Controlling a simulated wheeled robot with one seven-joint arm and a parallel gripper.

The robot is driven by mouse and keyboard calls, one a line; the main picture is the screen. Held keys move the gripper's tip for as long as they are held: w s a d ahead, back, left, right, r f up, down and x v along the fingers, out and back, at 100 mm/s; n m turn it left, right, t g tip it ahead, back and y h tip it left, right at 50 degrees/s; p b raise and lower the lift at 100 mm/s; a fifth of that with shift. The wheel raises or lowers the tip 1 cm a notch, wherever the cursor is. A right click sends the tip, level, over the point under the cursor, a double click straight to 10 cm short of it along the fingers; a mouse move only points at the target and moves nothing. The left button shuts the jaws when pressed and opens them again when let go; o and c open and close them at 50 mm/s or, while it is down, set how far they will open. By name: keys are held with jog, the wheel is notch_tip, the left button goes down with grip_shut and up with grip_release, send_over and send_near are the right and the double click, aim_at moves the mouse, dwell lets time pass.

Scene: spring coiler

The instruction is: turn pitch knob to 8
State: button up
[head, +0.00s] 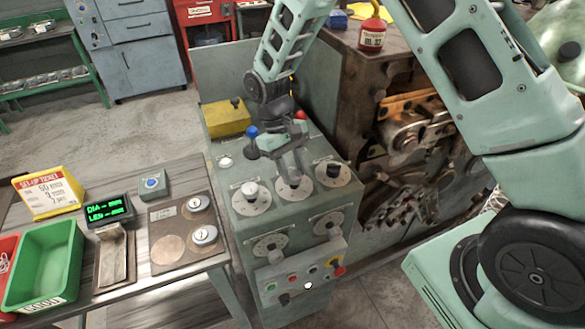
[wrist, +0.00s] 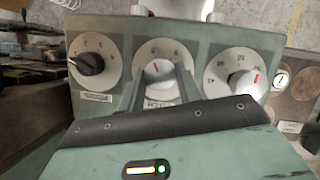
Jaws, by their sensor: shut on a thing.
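The control box (head: 240,208) has a row of three dials on its sloped top. The middle dial (wrist: 160,52) carries a pale knob (wrist: 157,70) with a red pointer mark; its label is partly hidden and seems to read PITCH. My gripper (head: 294,177) reaches down over this middle dial, and in the wrist view its two dark fingers stand on either side of the knob, shut on it. The red mark points up in the wrist view, slightly left. The dial's numbers are too small to read surely.
Beside it are a black-knobbed dial (head: 332,172) and a grey-knobbed dial (head: 250,192). Lower dials and a button panel (head: 300,272) are on the front. A blue-ball lever (head: 252,133) stands behind. The left table holds a yellow set-up ticket (head: 50,190) and green bin (head: 45,262).

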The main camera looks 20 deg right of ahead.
dwell(0.4)
jog(key=o, duration=1)
jog(key=b+v, duration=0.4)
jog(key=v, duration=1.3)
jog(key=shift+r+b, duration=0.2)
jog(key=shift+b, duration=0.1)
jog(key=shift+w+a, duration=0.1)
jog(key=s+a+f+n+t+y+b, duration=0.1)
jog(key=s+a, duration=0.2)
jog(key=s, duration=0.5)
jog(key=s+a+f+n+t+b, duration=0.1)
jog(key=s+a+n, duration=0.15)
jog(key=s, duration=0.55)
jog(key=s+f+t+b, duration=0.1)
jog(key=s+f, duration=0.2)
jog(key=s, duration=0.4)
jog(key=s+d+f+t+y+b, duration=0.1)
jog(key=s+f, duration=0.1)
jog(key=s, duration=0.5)
jog(key=shift+d+f+n, duration=0.25)
jog(key=shift+f+n, duration=0.1)
